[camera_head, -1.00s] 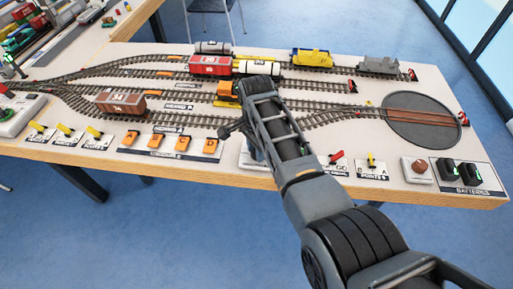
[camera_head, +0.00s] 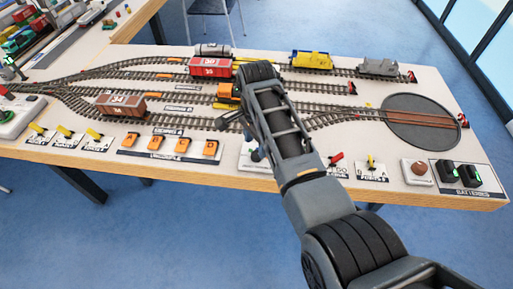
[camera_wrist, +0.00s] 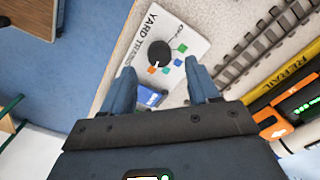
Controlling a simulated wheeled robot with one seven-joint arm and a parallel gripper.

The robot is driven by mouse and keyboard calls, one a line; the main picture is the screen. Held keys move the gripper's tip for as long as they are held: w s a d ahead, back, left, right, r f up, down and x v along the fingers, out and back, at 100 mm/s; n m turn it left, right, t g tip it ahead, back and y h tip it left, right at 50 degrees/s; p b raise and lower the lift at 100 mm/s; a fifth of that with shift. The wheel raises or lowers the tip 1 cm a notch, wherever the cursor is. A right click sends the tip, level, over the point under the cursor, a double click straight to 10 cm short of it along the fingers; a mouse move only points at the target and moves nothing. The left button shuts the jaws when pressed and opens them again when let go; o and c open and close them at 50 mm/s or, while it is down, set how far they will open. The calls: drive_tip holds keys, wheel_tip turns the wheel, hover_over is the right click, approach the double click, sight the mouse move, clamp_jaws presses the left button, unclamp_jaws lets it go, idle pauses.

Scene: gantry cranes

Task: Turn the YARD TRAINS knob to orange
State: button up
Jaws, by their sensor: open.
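The YARD TRAINS knob (camera_wrist: 161,53) is a round black dial on a white panel (camera_wrist: 186,42) in the wrist view. Small coloured squares sit around it, including an orange square (camera_wrist: 151,70), blue ones and a green one. A pale pointer mark shows on the knob's lower side; its exact setting is too small to tell. My gripper (camera_wrist: 160,68) is open and empty, its blue-grey fingers pointing at the panel, with the knob seen between and just beyond the tips. In the head view, my arm hides most of this panel and the knob.
A row of orange switches (camera_head: 183,145) lies left of my arm, with yellow levers (camera_head: 64,131) farther left. A red lever (camera_head: 336,160) is to the right. Tracks with wagons, including a red wagon (camera_head: 210,67), run behind. A turntable (camera_head: 420,121) is at right.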

sight(257, 154)
drive_tip(key=shift+r, duration=1.9)
